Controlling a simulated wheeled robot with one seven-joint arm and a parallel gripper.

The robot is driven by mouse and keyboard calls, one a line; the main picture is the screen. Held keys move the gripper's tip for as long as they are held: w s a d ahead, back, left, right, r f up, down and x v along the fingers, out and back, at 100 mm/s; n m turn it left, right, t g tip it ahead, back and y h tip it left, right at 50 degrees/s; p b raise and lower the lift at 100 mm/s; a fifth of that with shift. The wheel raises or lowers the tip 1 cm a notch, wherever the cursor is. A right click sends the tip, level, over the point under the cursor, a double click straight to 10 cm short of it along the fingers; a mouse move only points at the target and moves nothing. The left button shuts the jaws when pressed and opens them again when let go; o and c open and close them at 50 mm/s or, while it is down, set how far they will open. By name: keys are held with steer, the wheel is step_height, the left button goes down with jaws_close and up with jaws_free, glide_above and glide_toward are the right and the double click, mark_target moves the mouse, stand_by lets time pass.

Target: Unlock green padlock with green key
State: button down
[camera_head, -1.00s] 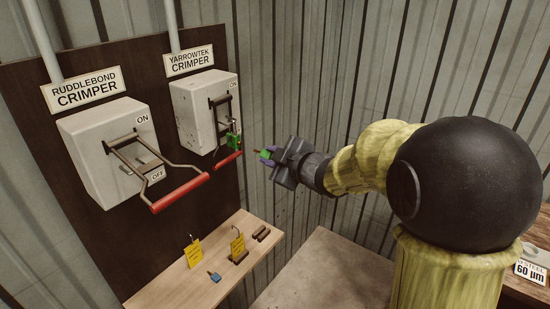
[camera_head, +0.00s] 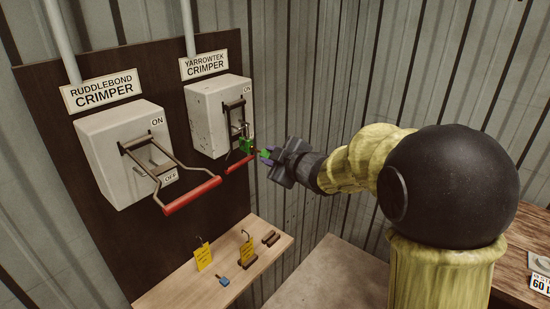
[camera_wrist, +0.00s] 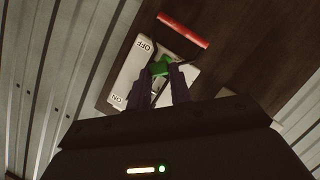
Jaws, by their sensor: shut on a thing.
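The green padlock (camera_head: 246,145) hangs on the lever of the Yarrowtek crimper (camera_head: 219,117), the right-hand box on the board. My gripper (camera_head: 268,155) is shut on the green key (camera_head: 264,153), which sticks out toward the padlock from the right. In the head view the key's tip is very close to the padlock; I cannot tell whether it touches or is in the keyhole. In the wrist view, green (camera_wrist: 160,67) shows between and just beyond my fingertips, and key and padlock cannot be clearly told apart there. The crimper's red handle (camera_head: 239,165) is lowered.
The Ruddlebond crimper (camera_head: 131,153) with its red handle (camera_head: 192,195) stands to the left. Below, a wooden shelf (camera_head: 174,290) holds a blue key (camera_head: 224,281), yellow tags (camera_head: 203,257) and dark brown pieces. A corrugated wall (camera_head: 310,80) is behind my arm.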

steer(key=shift+w+a+r, duration=0.15)
steer(key=shift+a, duration=0.05)
steer(key=shift+p, duration=0.45)
steer(key=shift+w+d+r+m+g+y+p, duration=0.15)
steer(key=shift+m+g+p, duration=0.4)
steer(key=shift+p, duration=1.6)
steer(key=shift+s+f+m+g+y+p, duration=0.2)
steer(key=shift+m+p, duration=0.55)
steer(key=shift+p, duration=1.4)
steer(key=shift+w+d+r+m+g+y+p, duration=0.15)
steer(key=shift+m+g+y+p, duration=0.35)
steer(key=shift+p, duration=1.85)
steer(key=shift+w+r+m+g+y+p, duration=0.2)
steer(key=shift+m+g+p, duration=0.5)
steer(key=shift+p, duration=1.65)
steer(key=shift+w+f+m+p, duration=0.15)
steer(key=shift+m+p, duration=0.55)
steer(key=shift+p, duration=0.45)
steer(key=shift+m+g+y, duration=0.35)
steer(key=shift+m, duration=0.15)
steer(key=shift+s+d+f, duration=0.1)
steer(key=shift+s+d, duration=0.65)
steer(key=shift+d, duration=0.25)
steer(key=shift+s+d, duration=0.7)
steer(key=shift+d, duration=0.3)
